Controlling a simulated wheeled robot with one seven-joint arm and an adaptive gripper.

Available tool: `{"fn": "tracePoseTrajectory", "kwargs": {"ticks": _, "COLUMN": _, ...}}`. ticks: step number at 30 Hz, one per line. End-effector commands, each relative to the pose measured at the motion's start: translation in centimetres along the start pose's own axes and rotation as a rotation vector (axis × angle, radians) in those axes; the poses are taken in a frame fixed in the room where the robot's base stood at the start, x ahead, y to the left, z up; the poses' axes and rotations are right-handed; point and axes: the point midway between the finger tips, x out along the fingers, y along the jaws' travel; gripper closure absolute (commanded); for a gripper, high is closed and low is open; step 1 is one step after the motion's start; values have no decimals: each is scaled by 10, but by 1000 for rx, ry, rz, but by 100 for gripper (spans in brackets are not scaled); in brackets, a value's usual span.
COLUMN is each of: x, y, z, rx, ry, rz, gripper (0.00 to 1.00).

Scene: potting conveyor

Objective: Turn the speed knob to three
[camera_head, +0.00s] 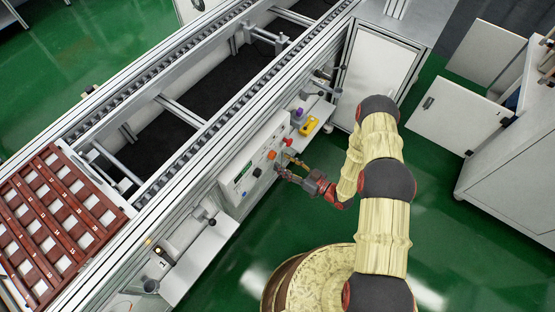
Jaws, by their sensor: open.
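The control panel (250,165) is a white box on the near side of the conveyor, with a small green display (243,172) and several coloured controls. An orange control (271,155) and a blue one (257,171) show on its face. I cannot tell which control is the speed knob; any dial marks are too small to read. My gripper (285,166) is open, with its fingers pointing left at the right part of the panel. The fingers cover part of the panel there, and I cannot tell whether they touch a control.
A conveyor (190,120) runs diagonally behind the panel. A red-brown tray (55,215) stands at left. A yellow item (309,126) and a purple item (299,112) sit on a ledge right of the panel. An open cabinet (465,115) stands at right. Green floor lies clear in front.

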Motion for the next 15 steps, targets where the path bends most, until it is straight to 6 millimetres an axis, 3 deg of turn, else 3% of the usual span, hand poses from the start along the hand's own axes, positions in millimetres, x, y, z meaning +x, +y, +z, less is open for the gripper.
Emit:
{"fn": "tracePoseTrajectory", "kwargs": {"ticks": 6, "x": 29, "y": 0, "z": 2, "rx": -1, "ry": -1, "rz": -2, "gripper": 54}}
{"fn": "tracePoseTrajectory", "kwargs": {"ticks": 15, "x": 39, "y": 0, "z": 0, "rx": 0, "ry": -1, "rz": 1, "gripper": 54}}
